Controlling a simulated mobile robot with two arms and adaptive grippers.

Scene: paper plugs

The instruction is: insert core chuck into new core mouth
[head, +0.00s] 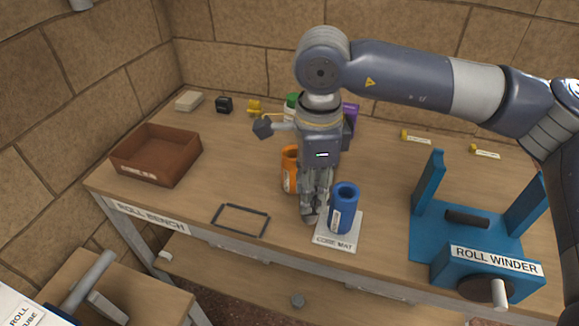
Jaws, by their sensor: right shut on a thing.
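My right gripper (313,211) points down over the front middle of the bench, just left of the blue core (344,208). It is shut on what looks like a small grey core chuck, hard to tell apart from the grey fingers. The blue core stands upright with its open mouth facing up, on the white core mat (335,243). The held thing appears beside the core, not in its mouth; whether they touch is unclear. My left gripper is not in view.
An orange container (289,168) stands behind my gripper, partly hidden. The blue roll winder (425,235) stands at right. A black frame (241,220) lies left of the mat, and a brown tray (157,154) is at far left. Bare bench lies between them.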

